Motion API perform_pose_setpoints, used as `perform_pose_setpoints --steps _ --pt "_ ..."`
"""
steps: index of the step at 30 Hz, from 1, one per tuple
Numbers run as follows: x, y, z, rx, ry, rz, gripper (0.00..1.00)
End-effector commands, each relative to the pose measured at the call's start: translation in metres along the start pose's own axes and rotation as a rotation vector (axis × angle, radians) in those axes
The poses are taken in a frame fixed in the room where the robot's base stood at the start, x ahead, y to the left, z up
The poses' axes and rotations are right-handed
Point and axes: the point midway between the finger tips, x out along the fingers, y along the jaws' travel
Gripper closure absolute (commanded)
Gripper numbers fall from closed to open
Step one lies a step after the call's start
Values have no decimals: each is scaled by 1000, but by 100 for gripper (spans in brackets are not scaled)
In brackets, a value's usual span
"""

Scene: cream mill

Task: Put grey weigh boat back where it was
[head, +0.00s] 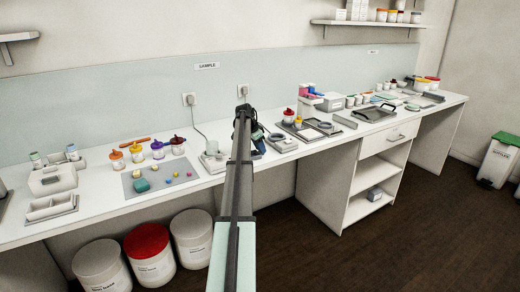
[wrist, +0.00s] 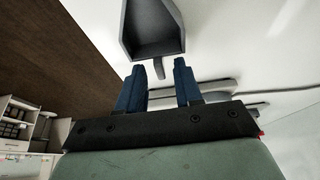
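A dark grey, open-topped scoop-like vessel (wrist: 152,28), which looks like the grey weigh boat, lies just beyond my fingertips in the wrist view. In the head view my gripper (head: 244,120) is over the middle of the bench, largely hidden behind my arm. I cannot clearly single out the weigh boat there.
The white bench (head: 100,215) runs across the view. A small device (head: 213,160) with a cable stands left of my arm; a grey mat (head: 158,176) with small coloured pieces lies farther left. A tray with jars (head: 310,130) stands to the right. Buckets (head: 148,250) stand below.

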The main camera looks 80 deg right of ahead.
Motion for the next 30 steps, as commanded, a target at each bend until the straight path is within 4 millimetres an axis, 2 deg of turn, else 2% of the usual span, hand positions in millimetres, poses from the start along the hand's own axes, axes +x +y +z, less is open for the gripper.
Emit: perform_pose_setpoints --steps 12,18,24,30 --pt "-73 0 0 0 2 -2 65" --pt "-101 0 0 0 1 -1 65" --pt "-114 0 0 0 1 0 65" --pt "-116 0 0 0 0 0 65"
